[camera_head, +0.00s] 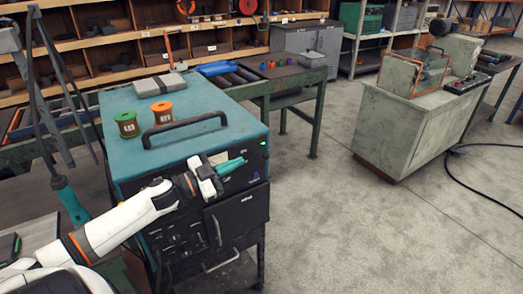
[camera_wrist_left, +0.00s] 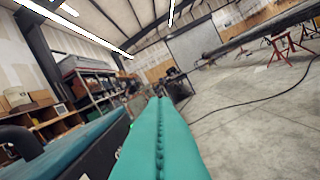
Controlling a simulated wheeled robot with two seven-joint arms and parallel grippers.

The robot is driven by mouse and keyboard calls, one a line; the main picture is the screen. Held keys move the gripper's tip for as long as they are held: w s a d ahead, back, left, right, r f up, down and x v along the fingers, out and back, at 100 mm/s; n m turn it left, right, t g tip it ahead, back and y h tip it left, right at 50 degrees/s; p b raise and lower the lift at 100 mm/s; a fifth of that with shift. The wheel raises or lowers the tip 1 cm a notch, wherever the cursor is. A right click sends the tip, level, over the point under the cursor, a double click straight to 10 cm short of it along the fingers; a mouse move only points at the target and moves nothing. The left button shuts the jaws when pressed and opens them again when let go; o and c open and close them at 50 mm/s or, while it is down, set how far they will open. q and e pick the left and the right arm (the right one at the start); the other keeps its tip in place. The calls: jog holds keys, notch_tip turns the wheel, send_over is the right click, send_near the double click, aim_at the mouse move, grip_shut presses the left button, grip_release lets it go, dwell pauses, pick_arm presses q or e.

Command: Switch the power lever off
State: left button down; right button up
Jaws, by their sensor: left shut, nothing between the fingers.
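A machine with a teal top (camera_head: 212,104) and a black front panel (camera_head: 240,207) stands at the left centre of the head view. A small green light (camera_head: 264,143) glows near its upper right front corner. My left gripper (camera_head: 241,162) is in front of the upper right part of this panel, with its teal fingers shut together and empty. In the left wrist view the shut fingers (camera_wrist_left: 159,104) point away from the camera, with the teal top (camera_wrist_left: 62,148) at left. I cannot make out the power lever; the gripper covers part of the panel.
A black handle (camera_head: 184,129) rises from the machine's top, beside a green spool (camera_head: 127,125), an orange spool (camera_head: 162,113) and a grey case (camera_head: 160,85). A green workbench (camera_head: 310,78) stands behind. Open floor (camera_head: 335,215) lies right of the machine.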

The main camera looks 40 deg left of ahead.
pick_arm(q)
jog(key=shift+s+d+r+m+g+h, duration=0.1)
jog(key=shift+d+r+m+g+h, duration=0.2)
jog(key=shift+r+m+h, duration=0.25)
jog(key=shift+r, duration=0.1)
jog(key=r+p, duration=0.2)
jog(key=p, duration=0.2)
send_over(262, 155)
jog(key=s+d, duration=0.2)
jog(key=d, duration=0.2)
jog(key=shift+n, duration=0.25)
jog(key=f, duration=0.1)
jog(key=a+f, duration=0.1)
jog(key=f, duration=0.1)
jog(key=a+f, duration=0.1)
jog(key=shift+s+a+f, duration=0.15)
jog(key=shift+s, duration=0.2)
jog(key=shift+f, duration=0.1)
